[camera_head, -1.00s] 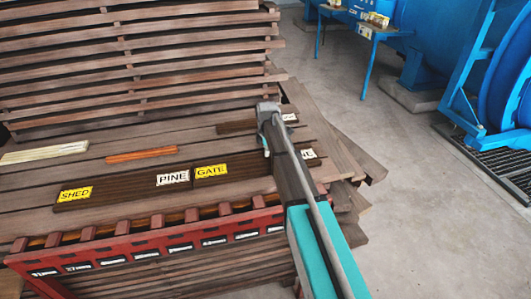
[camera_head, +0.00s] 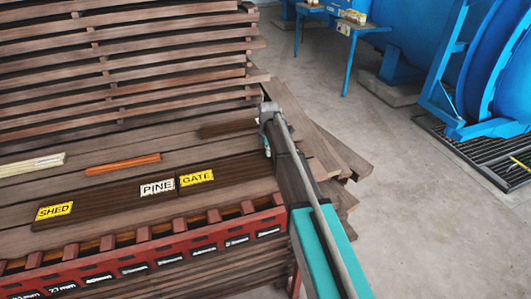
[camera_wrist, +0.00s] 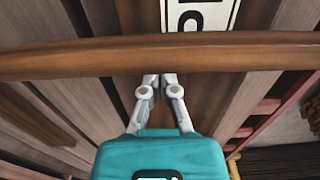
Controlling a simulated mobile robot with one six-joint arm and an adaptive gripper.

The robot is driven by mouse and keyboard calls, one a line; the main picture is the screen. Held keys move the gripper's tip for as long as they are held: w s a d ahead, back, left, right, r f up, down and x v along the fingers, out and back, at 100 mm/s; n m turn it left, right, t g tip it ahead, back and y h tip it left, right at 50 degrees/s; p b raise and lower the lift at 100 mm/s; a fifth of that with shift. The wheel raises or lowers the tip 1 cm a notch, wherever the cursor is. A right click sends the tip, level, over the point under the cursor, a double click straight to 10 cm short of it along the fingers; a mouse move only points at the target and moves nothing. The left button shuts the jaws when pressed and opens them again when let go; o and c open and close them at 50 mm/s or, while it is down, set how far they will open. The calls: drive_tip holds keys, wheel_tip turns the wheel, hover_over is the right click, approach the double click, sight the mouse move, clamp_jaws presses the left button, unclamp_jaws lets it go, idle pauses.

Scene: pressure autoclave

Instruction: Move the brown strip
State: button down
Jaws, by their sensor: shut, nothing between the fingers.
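A long brown strip (camera_wrist: 160,57) runs straight across the wrist view, over part of a white label (camera_wrist: 200,15) on a dark board. My gripper (camera_wrist: 161,78) has its two fingers together at the strip's near edge with nothing between them. I cannot tell whether they touch the strip. In the head view my gripper (camera_head: 267,148) is at the right end of the board stack, partly hidden by my arm. I cannot tell which matches the wrist view.
Dark boards bear SHED (camera_head: 54,211), PINE (camera_head: 157,187) and GATE (camera_head: 196,177) labels. A pale strip (camera_head: 32,164) lies at left. A red slotted rack (camera_head: 150,246) runs along the front. Stacked slats (camera_head: 120,65) rise behind. Open floor (camera_head: 400,200) lies right, before blue machinery (camera_head: 490,70).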

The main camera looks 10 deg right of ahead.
sight(258, 158)
drive_tip(key=shift+a, duration=0.1)
drive_tip(key=shift+s+a, duration=0.1)
drive_tip(key=shift+a, duration=0.1)
drive_tip(key=shift+s+a, duration=0.2)
drive_tip(key=shift+a, duration=0.7)
drive_tip(key=shift+s+a+r+p, duration=0.1)
drive_tip(key=shift+a+r+p, duration=0.1)
drive_tip(key=shift+a, duration=0.25)
drive_tip(key=shift+s+a+r+p, duration=0.1)
drive_tip(key=shift+a+r, duration=0.05)
drive_tip(key=shift+a, duration=0.25)
wheel_tip(258, 158, up, 9)
drive_tip(key=p, duration=0.9)
drive_tip(key=shift+r, duration=0.15)
drive_tip(key=s+d+f+m+b, duration=0.1)
drive_tip(key=s+d+f+m, duration=0.1)
drive_tip(key=s+m, duration=0.5)
drive_tip(key=s+d+f+m+b, duration=0.2)
drive_tip(key=s+d+m, duration=0.3)
drive_tip(key=s, duration=0.7)
drive_tip(key=s+d+f+m+b, duration=0.1)
drive_tip(key=s+d+m+b, duration=0.1)
drive_tip(key=s+m, duration=0.6)
drive_tip(key=shift+s+d+f+m, duration=0.35)
drive_tip(key=shift+s+d, duration=0.4)
drive_tip(key=shift+s, duration=0.25)
